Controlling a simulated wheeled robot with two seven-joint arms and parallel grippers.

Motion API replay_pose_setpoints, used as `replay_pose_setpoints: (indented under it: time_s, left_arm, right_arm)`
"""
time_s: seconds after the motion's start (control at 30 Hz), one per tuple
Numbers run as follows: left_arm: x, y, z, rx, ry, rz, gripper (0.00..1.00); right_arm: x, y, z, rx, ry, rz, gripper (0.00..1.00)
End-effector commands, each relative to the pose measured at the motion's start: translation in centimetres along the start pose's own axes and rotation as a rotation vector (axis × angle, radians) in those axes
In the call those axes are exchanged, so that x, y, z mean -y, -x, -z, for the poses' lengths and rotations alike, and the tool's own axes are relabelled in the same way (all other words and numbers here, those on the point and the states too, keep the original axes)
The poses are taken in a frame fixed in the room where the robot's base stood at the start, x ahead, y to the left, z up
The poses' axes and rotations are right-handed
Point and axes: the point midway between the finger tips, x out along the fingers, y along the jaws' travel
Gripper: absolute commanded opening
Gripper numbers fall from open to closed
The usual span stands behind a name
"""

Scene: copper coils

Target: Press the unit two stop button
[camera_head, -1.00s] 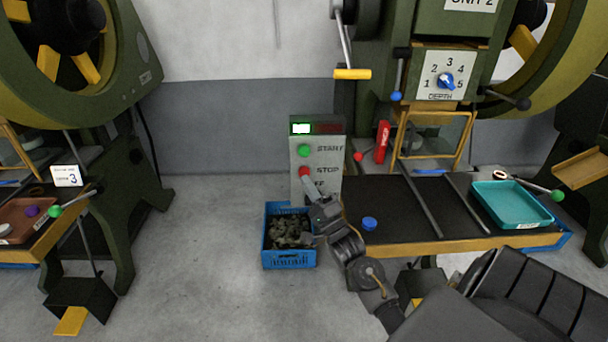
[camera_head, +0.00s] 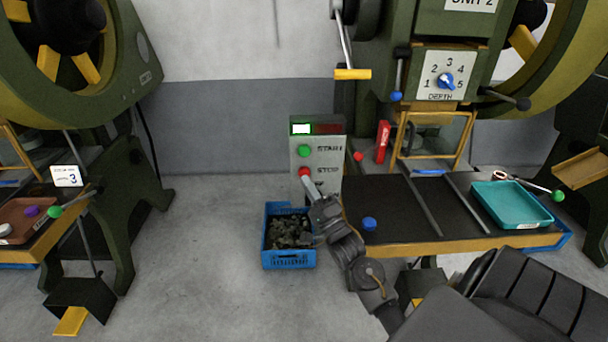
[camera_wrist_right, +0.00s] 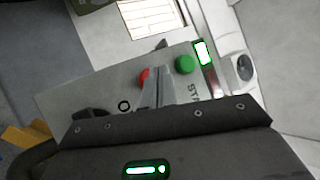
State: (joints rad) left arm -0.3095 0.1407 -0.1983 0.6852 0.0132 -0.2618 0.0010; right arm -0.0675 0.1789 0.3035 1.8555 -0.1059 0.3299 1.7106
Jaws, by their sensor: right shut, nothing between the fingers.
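The grey control box (camera_head: 330,158) stands at the left of the Unit 2 press, with a green START button (camera_head: 305,150) above a red STOP button (camera_head: 305,171). My right gripper (camera_head: 306,181) is shut and empty, its fingertips at the lower edge of the red button in the head view; I cannot tell whether they touch it. In the right wrist view the shut fingers (camera_wrist_right: 160,75) lie in front of the box face (camera_wrist_right: 110,92), between the partly hidden red button (camera_wrist_right: 143,77) and the green button (camera_wrist_right: 184,64). My left gripper is not in view.
A blue crate (camera_head: 290,258) of dark pieces stands on the floor below the box. To the right, the press table (camera_head: 395,208) holds a blue cap (camera_head: 369,224) and a teal tray (camera_head: 511,206).

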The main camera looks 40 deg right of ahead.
Motion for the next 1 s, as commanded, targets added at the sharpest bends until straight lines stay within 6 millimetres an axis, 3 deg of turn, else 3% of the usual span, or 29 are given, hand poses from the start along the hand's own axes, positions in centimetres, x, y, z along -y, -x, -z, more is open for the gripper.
replay_pose_setpoints:
  time_s: [1.0]
  left_arm:
    - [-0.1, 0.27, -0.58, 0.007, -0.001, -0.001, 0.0]
  right_arm:
    - [-0.42, -0.58, 0.47, 0.0, 0.0, -0.001, 0.0]
